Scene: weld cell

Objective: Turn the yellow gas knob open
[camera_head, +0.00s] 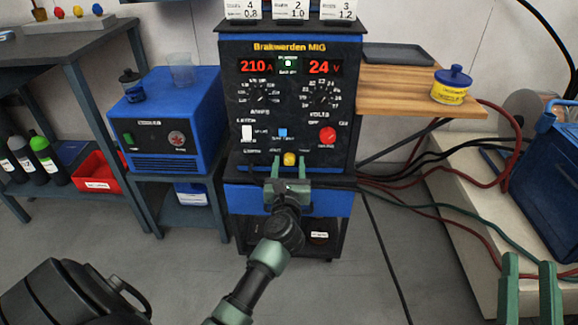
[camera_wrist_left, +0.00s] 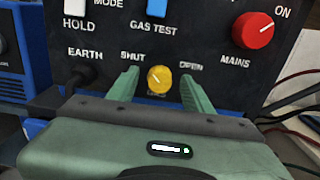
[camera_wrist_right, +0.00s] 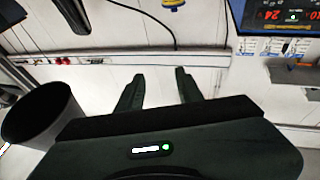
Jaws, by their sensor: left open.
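The yellow gas knob (camera_head: 289,159) sits low on the front panel of the welding machine (camera_head: 345,135). In the left wrist view the knob (camera_wrist_left: 159,80) lies between the labels SHUT, to its left, and OPEN, to its right. A small pale line shows on its face, seeming to slant to the upper left. My left gripper (camera_head: 289,168) is open, with one finger on each side of the knob and a visible gap on both sides. My right gripper (camera_head: 528,270) is open and empty at the lower right, away from the machine.
A red mains knob (camera_wrist_left: 252,30) and a blue gas test button (camera_wrist_left: 156,22) are above the yellow knob. A wooden shelf (camera_head: 400,100) with a yellow-and-blue tub (camera_head: 451,87) juts out at the right. Cables run right of the machine. A blue box unit (camera_head: 165,120) stands at its left.

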